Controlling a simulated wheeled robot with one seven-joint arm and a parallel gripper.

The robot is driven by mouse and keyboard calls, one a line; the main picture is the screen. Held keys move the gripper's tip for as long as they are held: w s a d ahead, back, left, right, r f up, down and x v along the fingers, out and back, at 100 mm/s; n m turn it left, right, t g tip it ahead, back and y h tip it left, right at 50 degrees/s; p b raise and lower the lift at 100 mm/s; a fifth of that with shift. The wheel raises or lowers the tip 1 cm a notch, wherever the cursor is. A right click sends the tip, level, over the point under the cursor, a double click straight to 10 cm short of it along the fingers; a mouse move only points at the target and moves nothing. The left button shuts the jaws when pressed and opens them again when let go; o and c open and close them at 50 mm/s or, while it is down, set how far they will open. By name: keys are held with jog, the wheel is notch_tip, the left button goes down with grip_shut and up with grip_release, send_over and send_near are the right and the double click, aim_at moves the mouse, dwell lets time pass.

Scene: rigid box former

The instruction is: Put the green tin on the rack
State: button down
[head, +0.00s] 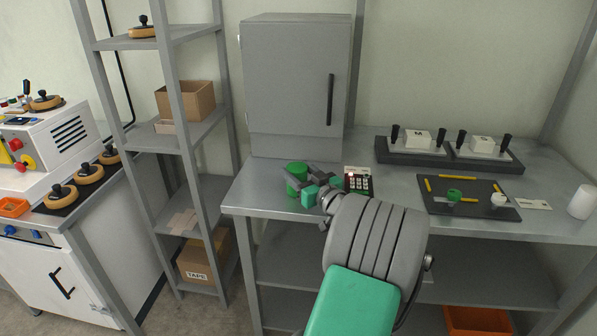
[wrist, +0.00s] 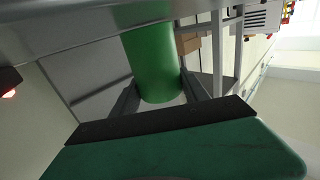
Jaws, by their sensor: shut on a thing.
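The green tin (head: 296,172) is a plain green cylinder at the left end of the grey workbench, in front of the grey cabinet. My gripper (head: 296,182) is shut on the tin, with the fingers around its sides. In the wrist view the tin (wrist: 152,55) stands out between the two dark fingers (wrist: 160,98). I cannot tell whether its base touches the bench. The grey rack (head: 204,188) stands to the left of the bench, with several open shelves.
The rack holds a cardboard box (head: 186,99), a lower box marked TAPE (head: 203,262) and a brown-and-black tool (head: 142,28) on top. A keypad device (head: 358,184) lies just right of my gripper. The grey cabinet (head: 290,85) stands close behind. A dark tray (head: 470,209) lies farther right.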

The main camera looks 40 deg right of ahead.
jog(key=shift+f+b, duration=0.2)
jog(key=shift+b, duration=0.15)
jog(key=c, duration=0.6)
grip_release()
jog(key=shift+o, duration=0.2)
jog(key=shift+r+p, duration=0.3)
jog(key=shift+p, duration=0.15)
jog(key=s, duration=0.3)
jog(key=s+a, duration=0.1)
jog(key=s, duration=0.3)
jog(key=s+a+b, duration=0.1)
jog(key=s, duration=0.2)
jog(key=shift+s+f, duration=0.15)
jog(key=shift+s, duration=0.25)
jog(key=shift+s+a, duration=0.15)
jog(key=shift+s, duration=0.35)
